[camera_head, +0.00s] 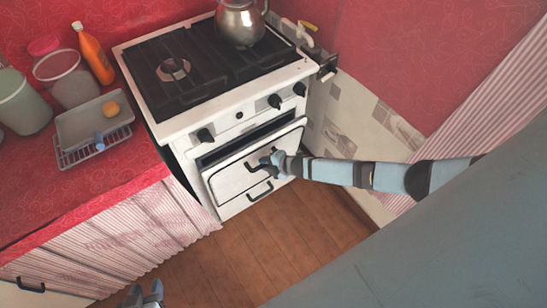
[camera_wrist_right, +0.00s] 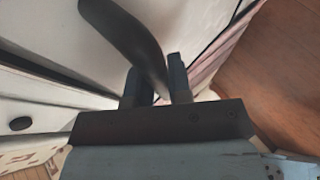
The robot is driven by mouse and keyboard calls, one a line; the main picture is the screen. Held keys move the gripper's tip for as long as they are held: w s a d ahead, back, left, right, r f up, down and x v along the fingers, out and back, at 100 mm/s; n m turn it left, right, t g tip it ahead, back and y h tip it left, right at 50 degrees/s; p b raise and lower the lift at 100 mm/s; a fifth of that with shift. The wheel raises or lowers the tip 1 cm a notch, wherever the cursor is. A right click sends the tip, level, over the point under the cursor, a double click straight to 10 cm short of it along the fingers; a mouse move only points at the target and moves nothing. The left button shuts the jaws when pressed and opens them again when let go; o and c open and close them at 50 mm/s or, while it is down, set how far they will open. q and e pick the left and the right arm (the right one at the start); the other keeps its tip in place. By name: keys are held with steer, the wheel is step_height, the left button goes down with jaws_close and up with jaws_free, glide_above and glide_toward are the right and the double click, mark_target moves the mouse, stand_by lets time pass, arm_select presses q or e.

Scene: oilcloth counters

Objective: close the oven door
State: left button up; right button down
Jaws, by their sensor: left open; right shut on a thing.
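The white oven door (camera_head: 228,183) is on the front of the white stove (camera_head: 178,124). It stands partly open, tilted outward at the top, with a dark gap above it. My right gripper (camera_head: 270,161) is at the door's dark handle (camera_head: 252,165). In the right wrist view the curved black handle (camera_wrist_right: 128,35) passes between the two fingers of the right gripper (camera_wrist_right: 157,84), which is shut on it. My left gripper (camera_head: 142,297) is open and empty at the bottom edge of the head view, over the floor, away from the stove.
A metal kettle (camera_head: 240,22) stands on the cooktop. The red counter (camera_head: 30,185) at left holds a dish rack (camera_head: 95,150), pots and an orange bottle (camera_head: 92,54). A tiled wall (camera_head: 340,120) is close on the right. The wooden floor (camera_head: 270,245) in front is clear.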

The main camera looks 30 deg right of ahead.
steer(key=w, duration=0.1)
steer(key=w+r, duration=0.1)
steer(key=w, duration=0.1)
steer(key=shift+a, duration=0.15)
steer(key=shift+w+r, duration=0.1)
steer(key=shift+w, duration=0.05)
steer(key=shift+w, duration=0.1)
steer(key=c, duration=1.1)
jaws_free()
steer(key=shift+o, duration=0.2)
steer(key=p, duration=0.2)
glide_toward(258, 155)
steer(key=v, duration=0.5)
steer(key=shift+r, duration=0.1)
